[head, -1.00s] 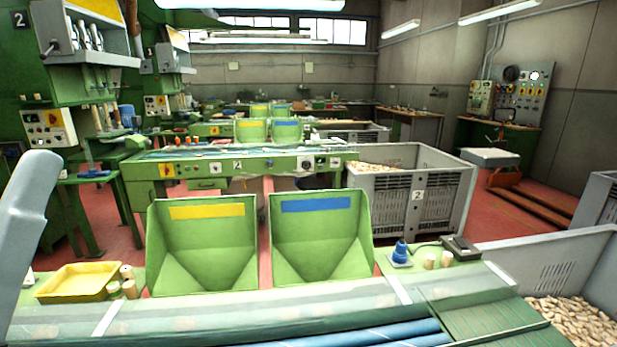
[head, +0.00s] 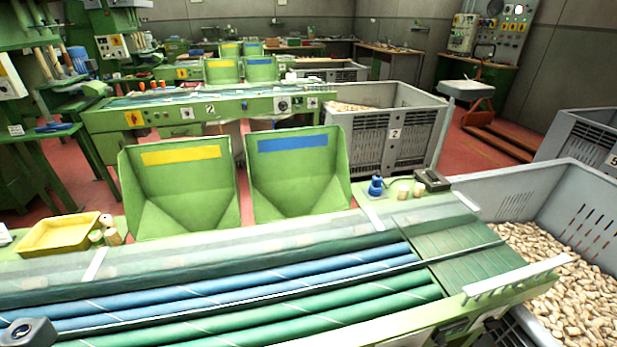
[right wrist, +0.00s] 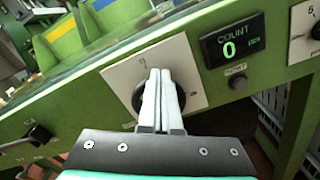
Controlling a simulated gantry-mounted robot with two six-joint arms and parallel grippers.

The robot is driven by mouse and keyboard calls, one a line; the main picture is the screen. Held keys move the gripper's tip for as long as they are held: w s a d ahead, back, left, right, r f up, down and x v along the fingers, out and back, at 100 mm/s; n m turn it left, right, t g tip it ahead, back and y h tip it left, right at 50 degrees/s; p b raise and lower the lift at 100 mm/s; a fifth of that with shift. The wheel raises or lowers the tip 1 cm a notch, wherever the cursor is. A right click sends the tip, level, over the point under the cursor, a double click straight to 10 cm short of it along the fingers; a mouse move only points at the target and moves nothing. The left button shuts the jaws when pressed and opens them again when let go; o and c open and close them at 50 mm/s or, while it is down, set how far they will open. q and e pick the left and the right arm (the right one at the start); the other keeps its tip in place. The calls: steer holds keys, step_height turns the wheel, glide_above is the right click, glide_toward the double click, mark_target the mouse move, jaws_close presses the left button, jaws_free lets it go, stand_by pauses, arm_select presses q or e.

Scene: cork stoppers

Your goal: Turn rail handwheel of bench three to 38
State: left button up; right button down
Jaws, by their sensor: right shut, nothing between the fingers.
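My right gripper (right wrist: 160,78) is shut and empty in the right wrist view. Its fingertips are in front of a black round knob (right wrist: 139,96) on a white square plate (right wrist: 190,62) on a green panel, and hide much of it. I cannot tell whether they touch. A black handle (right wrist: 38,133) sits on the panel at the left; I cannot tell if it is the handwheel. My left gripper is not in view.
A display (right wrist: 231,47) reads COUNT 0, with a small button (right wrist: 238,83) below. In the head view, green hoppers (head: 180,190), a yellow tray (head: 52,237) and rollers (head: 250,290) lie close. A grey crate (head: 500,190) of corks stands right.

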steer(key=shift+w+d+f+b, duration=0.15)
steer(key=shift+d+f+b, duration=0.2)
steer(key=shift+d+f, duration=0.35)
steer(key=shift+d, duration=0.15)
steer(key=shift+d, duration=0.1)
stand_by(0.4)
steer(key=s+d+p, duration=0.1)
steer(key=s, duration=0.5)
steer(key=shift+d+r+p, duration=0.15)
steer(key=shift+r+p, duration=0.05)
steer(key=shift+p, duration=0.1)
